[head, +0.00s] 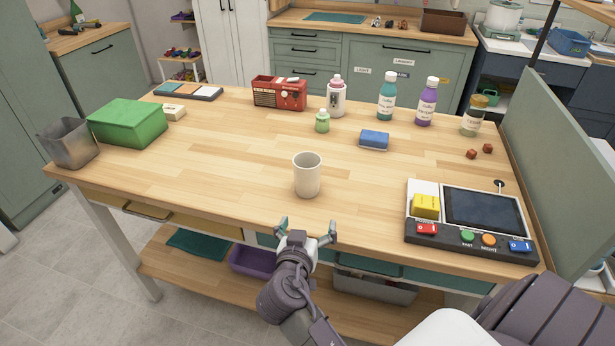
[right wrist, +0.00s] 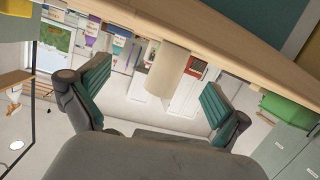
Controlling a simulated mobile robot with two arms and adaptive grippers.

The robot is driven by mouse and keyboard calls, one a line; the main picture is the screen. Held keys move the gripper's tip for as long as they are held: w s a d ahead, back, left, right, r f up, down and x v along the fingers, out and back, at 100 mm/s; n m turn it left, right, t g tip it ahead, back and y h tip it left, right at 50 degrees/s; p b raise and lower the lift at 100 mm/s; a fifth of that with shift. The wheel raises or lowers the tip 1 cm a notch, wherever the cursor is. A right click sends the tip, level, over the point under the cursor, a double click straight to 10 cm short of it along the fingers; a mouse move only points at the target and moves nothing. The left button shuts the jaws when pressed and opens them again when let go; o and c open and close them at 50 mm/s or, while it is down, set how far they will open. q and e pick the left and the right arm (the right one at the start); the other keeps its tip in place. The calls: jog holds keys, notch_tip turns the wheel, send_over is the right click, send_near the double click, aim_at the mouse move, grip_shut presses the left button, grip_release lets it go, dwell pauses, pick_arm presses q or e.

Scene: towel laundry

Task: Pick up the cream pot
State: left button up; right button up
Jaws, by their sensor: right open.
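The cream pot (head: 307,175), a plain cup-like vessel, stands upright near the middle front of the wooden table. My right gripper (head: 307,229) is open and empty at the table's front edge, on the near side of the pot and apart from it. In the right wrist view the picture is turned over, and the pot (right wrist: 171,72) shows between the two spread green-padded fingers, beyond their tips. My left gripper is in neither view.
A control panel with a screen (head: 484,208) lies to the right. A blue sponge (head: 375,138), a green bottle (head: 322,121) and a red radio (head: 278,94) stand behind the pot. A green box (head: 128,124) is far left. The tabletop around the pot is clear.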

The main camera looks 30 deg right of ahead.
jog(key=m+t+h, duration=0.1)
jog(key=t+h, duration=0.1)
send_near(301, 170)
jog(key=shift+w+r, duration=0.1)
jog(key=shift+r, duration=0.05)
jog(key=p+x, duration=0.3)
jog(key=x, duration=0.4)
jog(key=shift+d, duration=0.25)
jog(key=shift+w+d, duration=0.15)
jog(key=shift+w, duration=0.1)
jog(key=p+x, duration=0.2)
jog(key=x, duration=0.1)
jog(key=p+x, duration=0.1)
jog(key=x, duration=0.1)
jog(key=shift+s+d, duration=0.25)
jog(key=shift+s, duration=0.1)
jog(key=shift+w+d, duration=0.2)
jog(key=shift+w, duration=0.05)
jog(key=shift+a, duration=0.1)
jog(key=shift+c, duration=0.3)
jog(key=c, duration=1.6)
